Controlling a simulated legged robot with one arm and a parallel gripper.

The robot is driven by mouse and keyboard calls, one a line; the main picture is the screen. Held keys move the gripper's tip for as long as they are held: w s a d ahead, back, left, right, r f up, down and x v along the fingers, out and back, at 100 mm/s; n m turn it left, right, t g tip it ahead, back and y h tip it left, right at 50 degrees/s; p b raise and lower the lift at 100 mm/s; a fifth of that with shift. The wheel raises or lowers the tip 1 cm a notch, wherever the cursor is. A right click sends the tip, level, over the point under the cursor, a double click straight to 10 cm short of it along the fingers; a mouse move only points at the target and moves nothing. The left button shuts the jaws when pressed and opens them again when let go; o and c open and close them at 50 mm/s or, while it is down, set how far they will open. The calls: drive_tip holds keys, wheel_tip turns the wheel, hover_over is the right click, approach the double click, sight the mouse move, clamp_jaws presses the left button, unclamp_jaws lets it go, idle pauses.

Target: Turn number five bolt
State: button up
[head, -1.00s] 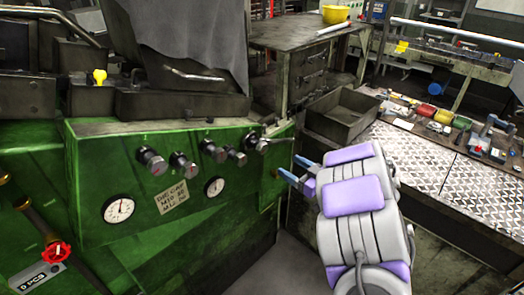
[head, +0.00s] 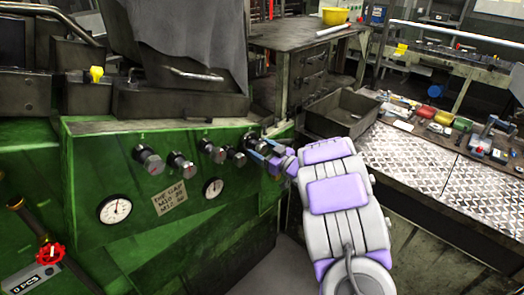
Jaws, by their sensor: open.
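The rightmost, fifth bolt (head: 251,137) sits near the panel's right corner and is partly hidden by my gripper.
Two dials (head: 115,208) and a paper label (head: 175,196) are below the bolts. A red valve wheel (head: 50,253) is at the lower left. A grey open bin (head: 343,112) and a metal-topped bench (head: 420,158) stand to the right.

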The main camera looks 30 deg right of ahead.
drive_tip(key=c, duration=1)
drive_tip(key=shift+o, duration=0.2)
drive_tip(key=shift+r, duration=0.1)
drive_tip(key=shift+p, duration=0.65)
drive_tip(key=m+p, duration=0.1)
drive_tip(key=p, duration=0.2)
drive_tip(key=shift+r+m, duration=0.2)
drive_tip(key=shift+m, duration=0.1)
drive_tip(key=m+p, duration=0.2)
drive_tip(key=p, duration=0.2)
drive_tip(key=shift+p, duration=0.4)
drive_tip(key=shift+m+p, duration=0.7)
drive_tip(key=shift+p, duration=0.55)
drive_tip(key=shift+f, duration=0.1)
